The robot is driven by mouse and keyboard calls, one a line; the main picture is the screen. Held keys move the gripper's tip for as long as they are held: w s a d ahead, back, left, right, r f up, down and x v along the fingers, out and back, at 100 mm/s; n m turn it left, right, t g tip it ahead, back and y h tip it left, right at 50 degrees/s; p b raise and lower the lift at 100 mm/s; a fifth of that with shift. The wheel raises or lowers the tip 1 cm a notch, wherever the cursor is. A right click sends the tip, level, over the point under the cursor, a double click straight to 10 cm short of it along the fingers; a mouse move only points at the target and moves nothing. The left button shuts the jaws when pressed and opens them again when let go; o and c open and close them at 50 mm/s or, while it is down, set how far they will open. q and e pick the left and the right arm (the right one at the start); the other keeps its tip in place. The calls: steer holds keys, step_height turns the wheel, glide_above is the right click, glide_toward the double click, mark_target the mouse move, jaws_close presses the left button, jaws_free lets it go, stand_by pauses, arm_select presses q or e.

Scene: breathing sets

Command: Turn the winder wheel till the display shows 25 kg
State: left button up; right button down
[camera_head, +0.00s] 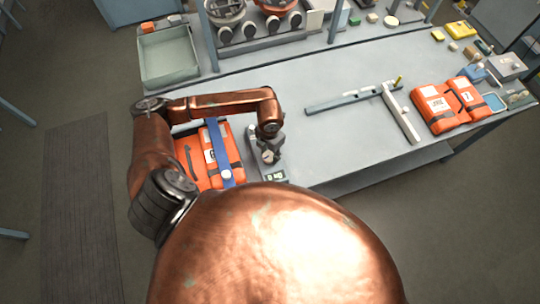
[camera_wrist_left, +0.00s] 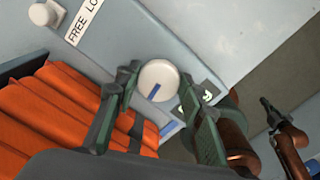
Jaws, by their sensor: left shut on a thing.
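The winder wheel, a round pale knob with a blue mark, shows in the left wrist view (camera_wrist_left: 158,81) on a grey unit. In the head view this grey unit (camera_head: 254,148) stands on the bench beside an orange pack. My left gripper (camera_wrist_left: 160,98) has its two fingers on either side of the wheel and is shut on it; it also shows in the head view (camera_head: 270,155). A small display (camera_head: 277,177) is at the unit's near end; its reading is too small to tell. My right gripper seems to show as a dark shape in the wrist view (camera_wrist_left: 270,112), its jaws unclear.
The orange pack (camera_head: 190,160) with a blue strap (camera_head: 219,150) lies left of the unit. A label reading "FREE LO" (camera_wrist_left: 82,24) and a white knob (camera_wrist_left: 43,14) are on the unit. More orange packs (camera_head: 438,106) lie at right. A grey tray (camera_head: 168,58) stands back left.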

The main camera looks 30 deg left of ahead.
arm_select(q)
steer(key=m+b, duration=0.4)
steer(key=shift+f, duration=0.2)
steer(key=shift+d+r+m+b, duration=0.1)
steer(key=shift+r+m+b, duration=0.1)
steer(key=shift+m+b, duration=0.95)
steer(key=o, duration=0.9)
steer(key=shift+o, duration=1.3)
steer(key=shift+s, duration=0.1)
steer(key=shift+r, duration=0.1)
